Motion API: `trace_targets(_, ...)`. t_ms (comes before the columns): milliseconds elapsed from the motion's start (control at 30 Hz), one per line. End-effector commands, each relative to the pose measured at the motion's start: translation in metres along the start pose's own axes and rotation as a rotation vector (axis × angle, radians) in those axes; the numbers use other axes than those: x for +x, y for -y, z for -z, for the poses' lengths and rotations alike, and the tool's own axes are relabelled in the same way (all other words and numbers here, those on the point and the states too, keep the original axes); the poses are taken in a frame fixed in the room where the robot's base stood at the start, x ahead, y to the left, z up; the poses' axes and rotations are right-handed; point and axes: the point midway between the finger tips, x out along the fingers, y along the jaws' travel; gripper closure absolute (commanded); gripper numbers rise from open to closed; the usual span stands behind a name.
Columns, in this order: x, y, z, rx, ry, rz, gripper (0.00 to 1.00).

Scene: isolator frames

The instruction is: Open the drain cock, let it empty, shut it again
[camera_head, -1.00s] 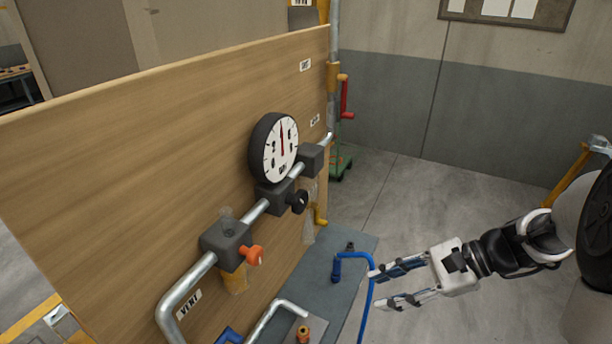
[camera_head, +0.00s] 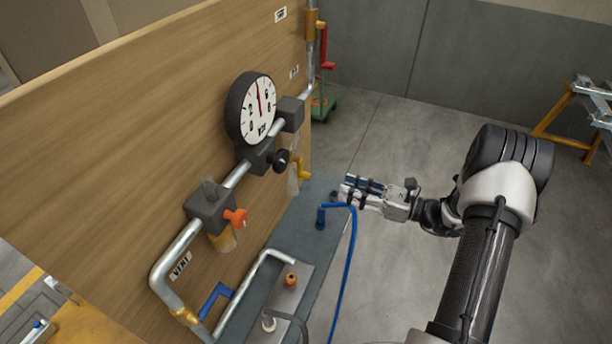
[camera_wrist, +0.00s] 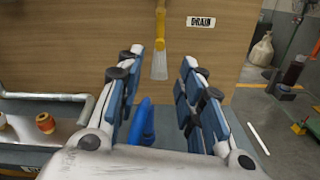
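The drain cock's yellow handle (camera_head: 303,171) sits low near the far end of the wooden panel. In the wrist view the yellow part (camera_wrist: 160,28) hangs down at top centre, with a pale translucent spout (camera_wrist: 160,66) below it. A DRAIN label (camera_wrist: 201,22) is to its right. My gripper (camera_head: 345,188) is to the right of the cock, apart from it. In the wrist view my gripper (camera_wrist: 158,88) is open and empty, its blue-padded fingers pointing at the panel below the handle. The cock's body is cut off in the wrist view.
A blue hose fitting (camera_head: 321,217) stands on the grey bench (camera_head: 304,230) close below my gripper, its hose running toward me. A round gauge (camera_head: 250,108), a black knob (camera_head: 281,161) and an orange handle (camera_head: 236,218) are along the pipe. Open floor lies right.

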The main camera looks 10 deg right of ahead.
Motion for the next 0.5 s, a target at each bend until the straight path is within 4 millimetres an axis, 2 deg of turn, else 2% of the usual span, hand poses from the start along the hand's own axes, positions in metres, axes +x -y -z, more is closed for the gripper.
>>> trace_targets(33,0.013,-0.001,0.001,0.000,-0.002,-0.005,0.65)
trace_targets(300,0.072,-0.002,0.002,-0.001,-0.002,-0.006,0.65)
trace_targets(500,0.107,-0.001,0.001,-0.001,-0.002,-0.004,0.65)
